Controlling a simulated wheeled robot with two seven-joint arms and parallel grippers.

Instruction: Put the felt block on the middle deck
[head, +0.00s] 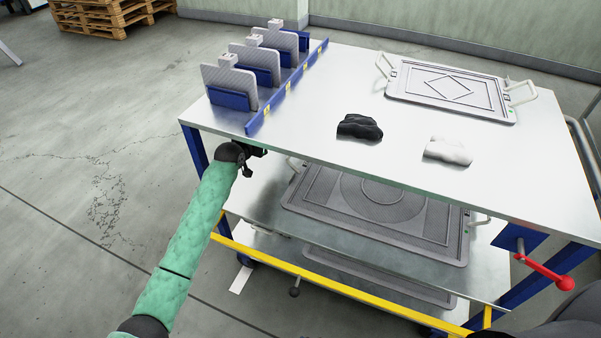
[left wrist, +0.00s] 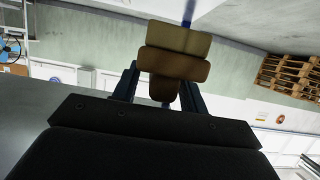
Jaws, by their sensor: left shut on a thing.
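My left gripper (head: 252,158) is at the front left edge of the cart's top deck (head: 300,130). In the left wrist view, the gripper (left wrist: 158,85) is shut on a brown, rounded, stacked-looking block, which I take to be the felt block (left wrist: 172,64). The block is hidden in the head view. My right gripper is not in view.
On the top deck are a black crumpled piece (head: 360,128), a white one (head: 448,151), a handled tray (head: 450,88) and a blue rack (head: 290,88) with grey plates. A yellow bar (head: 330,288) crosses the front below the middle deck. A red lever (head: 545,270) sticks out at right.

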